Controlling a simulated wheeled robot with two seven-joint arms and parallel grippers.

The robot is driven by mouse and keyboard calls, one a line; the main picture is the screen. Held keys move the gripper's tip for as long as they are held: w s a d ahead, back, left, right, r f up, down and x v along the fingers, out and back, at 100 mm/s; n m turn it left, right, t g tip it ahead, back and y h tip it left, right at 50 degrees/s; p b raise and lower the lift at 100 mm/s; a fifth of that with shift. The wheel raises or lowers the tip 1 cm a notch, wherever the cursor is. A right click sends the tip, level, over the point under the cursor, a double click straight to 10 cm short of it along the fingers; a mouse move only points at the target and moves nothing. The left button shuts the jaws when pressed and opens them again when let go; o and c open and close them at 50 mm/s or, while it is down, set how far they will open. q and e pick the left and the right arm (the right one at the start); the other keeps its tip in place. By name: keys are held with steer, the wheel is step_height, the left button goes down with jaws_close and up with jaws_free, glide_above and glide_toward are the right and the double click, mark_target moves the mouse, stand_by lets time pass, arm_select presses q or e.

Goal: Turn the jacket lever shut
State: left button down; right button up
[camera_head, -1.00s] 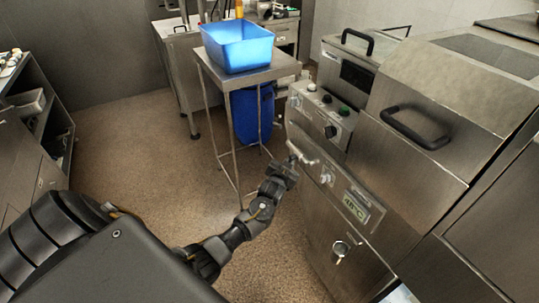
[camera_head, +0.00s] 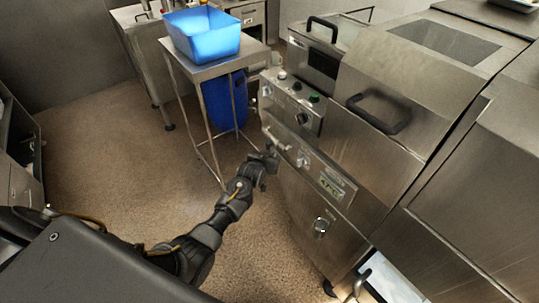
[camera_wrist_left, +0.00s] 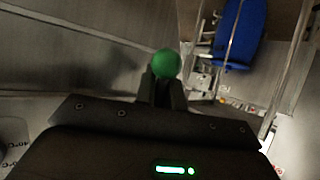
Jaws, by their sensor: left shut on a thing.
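My left gripper (camera_head: 268,157) is at the front panel of the steel machine (camera_head: 335,150), beside its left edge. In the left wrist view, the fingers (camera_wrist_left: 164,88) are shut on a green ball knob (camera_wrist_left: 166,64), which shows at the fingertips. The knob appears to be the end of the jacket lever. In the head view the gripper hides most of it, and the lever's exact angle cannot be told. A small display (camera_head: 331,186) and a round metal fitting (camera_head: 320,226) sit lower on the panel. My right gripper is out of view.
A steel stand (camera_head: 207,72) with a blue tub (camera_head: 203,32) stands behind the gripper, with a blue drum (camera_head: 225,101) beneath. A black lid handle (camera_head: 378,112) sticks out from the machine. The brown floor (camera_head: 120,160) left of my arm is clear.

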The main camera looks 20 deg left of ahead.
arm_select(q)
steer(key=c, duration=1.5)
jaws_free()
steer(key=shift+s, duration=0.1)
steer(key=v, duration=1)
steer(key=shift+s+r, duration=0.3)
